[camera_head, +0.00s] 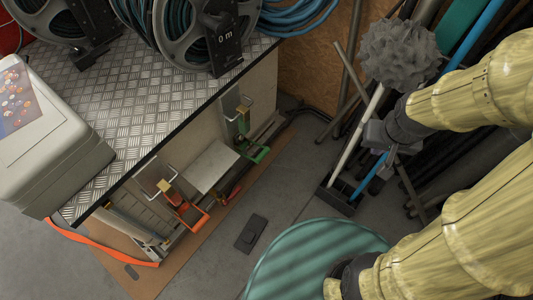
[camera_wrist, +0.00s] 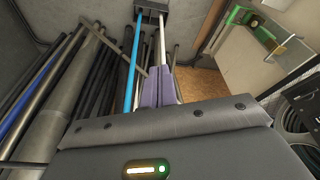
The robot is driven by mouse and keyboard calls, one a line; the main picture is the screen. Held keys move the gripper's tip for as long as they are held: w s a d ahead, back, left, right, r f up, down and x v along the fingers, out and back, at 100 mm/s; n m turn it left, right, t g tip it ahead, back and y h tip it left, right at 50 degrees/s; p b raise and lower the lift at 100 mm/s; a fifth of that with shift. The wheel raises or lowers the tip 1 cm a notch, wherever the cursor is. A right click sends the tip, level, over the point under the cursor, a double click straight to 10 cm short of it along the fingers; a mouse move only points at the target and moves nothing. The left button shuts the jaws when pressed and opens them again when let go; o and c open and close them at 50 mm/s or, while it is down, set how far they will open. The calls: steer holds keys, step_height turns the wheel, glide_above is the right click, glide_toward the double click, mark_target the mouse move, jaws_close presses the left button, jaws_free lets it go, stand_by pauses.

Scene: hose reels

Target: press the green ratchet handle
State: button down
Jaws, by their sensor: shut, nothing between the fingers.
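The green ratchet handle (camera_head: 258,153) sits low on the side panel under the metal-topped bench, at its right end.
An orange handle (camera_head: 188,217) is further left on the same panel. Hose reels (camera_head: 205,35) and a grey case (camera_head: 50,140) stand on the bench (camera_head: 135,110). Poles and a blue rod (camera_wrist: 127,70) lean near my gripper. A teal round object (camera_head: 300,262) is on the floor side.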

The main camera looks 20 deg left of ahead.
steer(key=w+a+f+n+t+y+b, duration=0.2)
steer(key=w+a+f+n+b, duration=0.25)
steer(key=w+f+b, duration=0.5)
steer(key=w+a+f+n+t+y+b, duration=0.25)
steer(key=w+a+f+b, duration=0.3)
steer(key=f, duration=0.75)
steer(key=a+f+n+g+y+b, duration=0.2)
steer(key=a+f+n+y+b, duration=0.4)
steer(key=a+f+b, duration=0.5)
steer(key=a+f+y, duration=0.2)
steer(key=a+f, duration=0.1)
steer(key=f, duration=0.3)
steer(key=shift+f+g, duration=0.2)
steer(key=shift+g, duration=0.15)
steer(key=w+a+f+b, duration=0.3)
steer(key=a+f+b, duration=0.4)
steer(key=a, duration=0.1)
steer(key=shift+w+f+b, duration=0.15)
steer(key=shift+f+b, duration=0.25)
